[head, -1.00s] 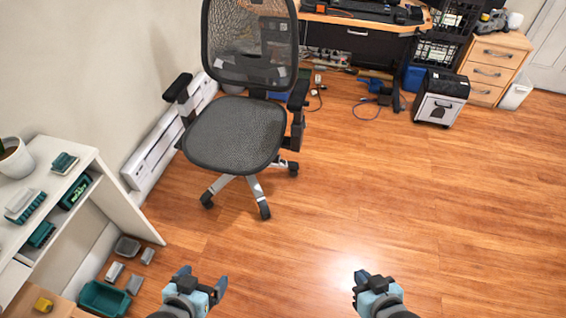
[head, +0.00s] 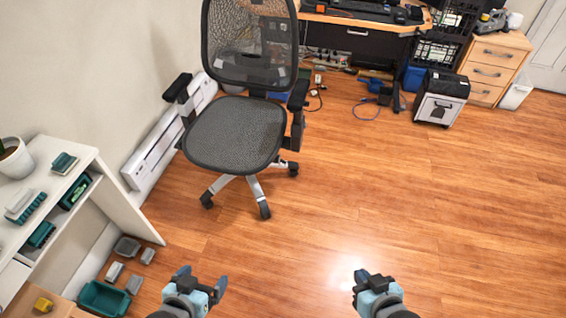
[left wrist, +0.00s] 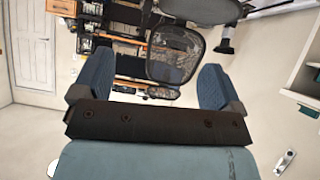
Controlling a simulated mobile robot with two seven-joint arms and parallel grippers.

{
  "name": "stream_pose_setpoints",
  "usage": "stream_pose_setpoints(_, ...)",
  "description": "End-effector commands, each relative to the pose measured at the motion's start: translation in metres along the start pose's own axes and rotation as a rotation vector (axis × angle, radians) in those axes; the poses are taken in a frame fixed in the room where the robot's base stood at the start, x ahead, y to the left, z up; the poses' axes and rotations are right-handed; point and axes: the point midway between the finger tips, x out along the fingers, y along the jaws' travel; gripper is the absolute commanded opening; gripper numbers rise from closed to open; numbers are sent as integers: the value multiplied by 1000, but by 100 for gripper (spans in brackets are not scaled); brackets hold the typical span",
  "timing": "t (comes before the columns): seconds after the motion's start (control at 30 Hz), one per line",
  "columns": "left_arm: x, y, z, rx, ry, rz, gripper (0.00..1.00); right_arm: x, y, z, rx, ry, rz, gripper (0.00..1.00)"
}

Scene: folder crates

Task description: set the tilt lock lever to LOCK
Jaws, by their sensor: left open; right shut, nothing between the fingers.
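The office chair, with a black mesh seat (head: 235,133) and mesh back (head: 249,42), stands on the floor ahead, left of centre in the head view. It also shows in the left wrist view (left wrist: 175,55), where the picture appears upside down. The tilt lock lever cannot be made out; the area under the seat is mostly hidden. My left gripper (head: 201,284) is open and empty, low in the head view, well short of the chair. My right gripper (head: 364,283) is shut and empty, further right and also well away from the chair.
A white shelf unit (head: 125,200) with teal boxes stands at the left, with a teal bin (head: 104,298) and small grey containers on the floor beside it. A desk (head: 365,20), shredder (head: 440,98) and drawer unit (head: 495,66) stand at the back. The floor (head: 400,180) at centre and right is clear.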

Motion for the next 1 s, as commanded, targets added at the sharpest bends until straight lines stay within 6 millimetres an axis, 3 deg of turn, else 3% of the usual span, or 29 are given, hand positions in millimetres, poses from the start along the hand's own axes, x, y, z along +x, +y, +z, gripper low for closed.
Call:
stream_pose_setpoints(0.17, 0, 0, 0, 0, 0, 0, 92, 0, 0, 0, 0, 0, 0, 0)
stream_pose_setpoints(0.57, 0, 0, 0, 0, 0, 0, 0, 0, 0, 0, 0, 0, 0, 0)
stream_pose_setpoints(1.0, 0, 0, 0, 0, 0, 0, 0, 0, 0, 0, 0, 0, -1, 0)
